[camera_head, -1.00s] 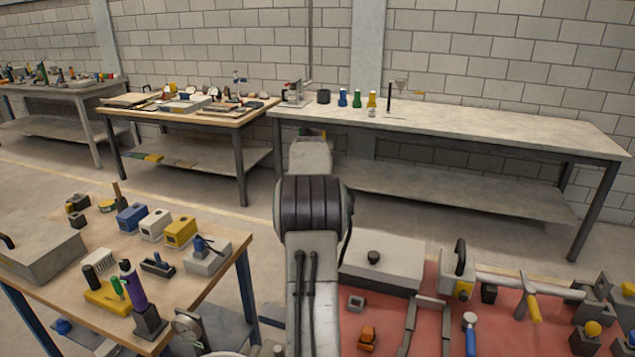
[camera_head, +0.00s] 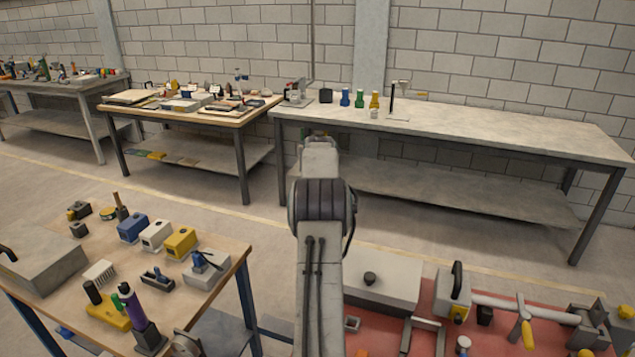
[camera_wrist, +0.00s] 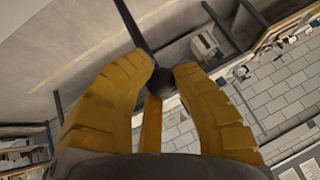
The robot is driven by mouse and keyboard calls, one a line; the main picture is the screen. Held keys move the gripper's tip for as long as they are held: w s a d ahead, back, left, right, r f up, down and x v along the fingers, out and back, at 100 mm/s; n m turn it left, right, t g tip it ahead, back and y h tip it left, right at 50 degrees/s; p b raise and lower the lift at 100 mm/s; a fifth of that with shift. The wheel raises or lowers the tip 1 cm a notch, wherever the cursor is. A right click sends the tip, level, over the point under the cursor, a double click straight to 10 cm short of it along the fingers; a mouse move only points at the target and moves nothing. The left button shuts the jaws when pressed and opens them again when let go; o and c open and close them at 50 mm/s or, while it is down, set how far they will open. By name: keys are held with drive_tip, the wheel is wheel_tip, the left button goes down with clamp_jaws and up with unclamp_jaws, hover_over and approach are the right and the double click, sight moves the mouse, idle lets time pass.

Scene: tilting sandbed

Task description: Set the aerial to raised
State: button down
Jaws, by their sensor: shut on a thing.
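In the wrist view my gripper (camera_wrist: 162,84) has its two yellow fingers closed around a round black knob (camera_wrist: 162,82). A dark bar runs from behind the knob towards the top left, and a yellow strip shows below it between the fingers. I cannot tell whether either is the aerial's stem. In the head view my own arm hides the gripper and whatever it holds, so the aerial's angle cannot be read there.
A wooden table (camera_head: 222,240) with small devices stands at the left front. A red surface (camera_head: 400,335) with a grey box (camera_head: 385,280) and tools lies at the right front. A long grey bench (camera_head: 480,130) stands by the brick wall, with open floor before it.

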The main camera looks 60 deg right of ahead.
drive_tip(key=shift+w+d+r+p, duration=0.1)
drive_tip(key=shift+d+r+p, duration=0.1)
drive_tip(key=shift+d+p, duration=0.2)
drive_tip(key=c, duration=1.4)
unclamp_jaws()
drive_tip(key=shift+c, duration=0.2)
drive_tip(key=o, duration=0.4)
drive_tip(key=shift+d+f, duration=0.2)
drive_tip(key=shift+f, duration=0.05)
drive_tip(key=shift+a+r, duration=0.15)
drive_tip(key=v, duration=1.1)
drive_tip(key=shift+s+a+r, duration=0.2)
drive_tip(key=shift+a, duration=0.05)
